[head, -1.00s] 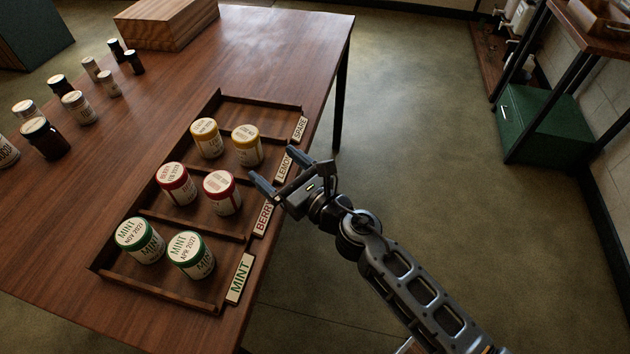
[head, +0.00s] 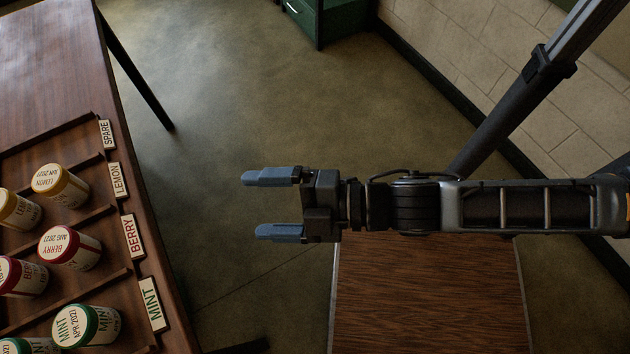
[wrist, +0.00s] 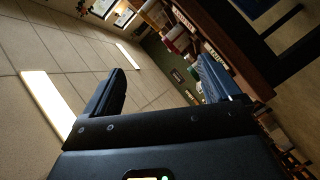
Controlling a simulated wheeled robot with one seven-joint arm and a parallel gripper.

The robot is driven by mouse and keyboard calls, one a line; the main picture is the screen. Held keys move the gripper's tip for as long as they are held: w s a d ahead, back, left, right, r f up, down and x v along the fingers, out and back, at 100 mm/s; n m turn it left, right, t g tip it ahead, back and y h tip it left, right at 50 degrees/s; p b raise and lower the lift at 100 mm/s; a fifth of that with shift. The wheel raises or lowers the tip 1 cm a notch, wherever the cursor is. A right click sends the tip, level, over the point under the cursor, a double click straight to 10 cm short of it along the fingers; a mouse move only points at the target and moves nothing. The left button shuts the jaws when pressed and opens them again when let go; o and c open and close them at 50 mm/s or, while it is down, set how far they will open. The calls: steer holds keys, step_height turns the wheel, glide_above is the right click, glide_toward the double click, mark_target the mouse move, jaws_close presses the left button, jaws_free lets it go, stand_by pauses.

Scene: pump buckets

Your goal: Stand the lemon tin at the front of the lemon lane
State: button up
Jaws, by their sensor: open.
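Two yellow-lidded lemon tins stand upright in the lemon lane. The nearer-to-front tin (head: 61,186) reads JUN 2027, and the other (head: 17,209) stands behind it, cut by the left edge of the head view. The lane's LEMON label (head: 117,180) is on the tray's front edge, with some bare lane between it and the first tin. My gripper (head: 270,205) is open and empty, to the right of the tray, over the floor and pointing left. The wrist view shows its two fingers (wrist: 165,95) apart with nothing between them.
Red-lidded berry tins (head: 69,247) and green-lidded mint tins (head: 86,325) stand in the neighbouring lanes. The spare lane (head: 55,135) looks empty in its visible part. A wooden top (head: 430,290) lies below my arm. Open floor separates the table from the wall.

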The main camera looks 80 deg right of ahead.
steer(key=s+r+m+g, duration=0.1)
steer(key=s+r+m, duration=0.5)
steer(key=s+m, duration=0.3)
steer(key=m, duration=0.3)
steer(key=shift+d+r+h, duration=0.2)
steer(key=shift+r+h, duration=0.2)
